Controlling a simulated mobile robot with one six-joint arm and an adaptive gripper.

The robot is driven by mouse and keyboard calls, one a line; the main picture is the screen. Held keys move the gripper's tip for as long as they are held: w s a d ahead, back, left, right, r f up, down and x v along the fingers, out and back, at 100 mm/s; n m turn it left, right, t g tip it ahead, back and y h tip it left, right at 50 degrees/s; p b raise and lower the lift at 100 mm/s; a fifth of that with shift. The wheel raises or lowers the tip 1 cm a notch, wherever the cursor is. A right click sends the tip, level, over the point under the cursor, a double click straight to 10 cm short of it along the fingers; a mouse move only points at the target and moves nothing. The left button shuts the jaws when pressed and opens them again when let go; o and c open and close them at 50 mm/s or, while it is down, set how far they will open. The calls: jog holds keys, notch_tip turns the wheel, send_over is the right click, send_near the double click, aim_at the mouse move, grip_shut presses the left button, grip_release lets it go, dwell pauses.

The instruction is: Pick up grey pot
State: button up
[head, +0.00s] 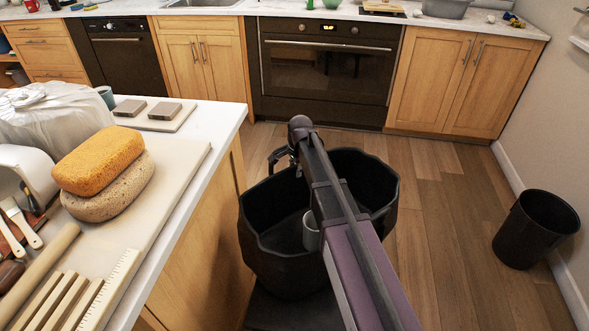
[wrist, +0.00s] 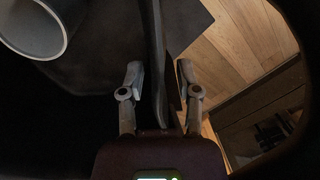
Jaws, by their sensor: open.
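My gripper (wrist: 160,72) is open in the wrist view, its two fingers apart with a thin dark edge showing between and beyond them. In the head view my gripper (head: 279,158) is at the left rim of a black tub, partly hidden by my arm. A grey cylindrical pot or cup (head: 311,232) is inside the tub, partly covered by my arm. A similar grey round vessel (wrist: 32,28) shows at the top left of the wrist view, apart from the fingers. Another grey pot (head: 446,9) stands on the far counter. I cannot tell which is the task's pot.
The black tub (head: 262,245) stands below my arm. The left worktop (head: 220,120) holds sponges (head: 98,160), tools and a grey-blue cup (head: 106,95). A black bin (head: 535,230) stands at right. Wood floor (head: 440,215) is clear between.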

notch_tip(320, 180, up, 10)
jog(key=s+p, duration=0.1)
jog(key=p, duration=0.9)
jog(key=shift+d+r, duration=0.2)
jog(key=shift+d, duration=0.2)
jog(key=shift+s, duration=0.1)
jog(key=s+d+n, duration=0.5)
jog(key=s+d, duration=0.2)
jog(key=s, duration=0.4)
jog(key=s+d+n+g, duration=0.1)
jog(key=s+d+n, duration=0.5)
jog(key=s, duration=0.5)
jog(key=shift+s+d+h, duration=0.4)
jog(key=shift+d, duration=0.1)
jog(key=shift+o, duration=0.2)
notch_tip(320, 180, up, 29)
jog(key=p, duration=2.8)
jog(key=shift+f+p, duration=0.2)
jog(key=shift+p, duration=0.1)
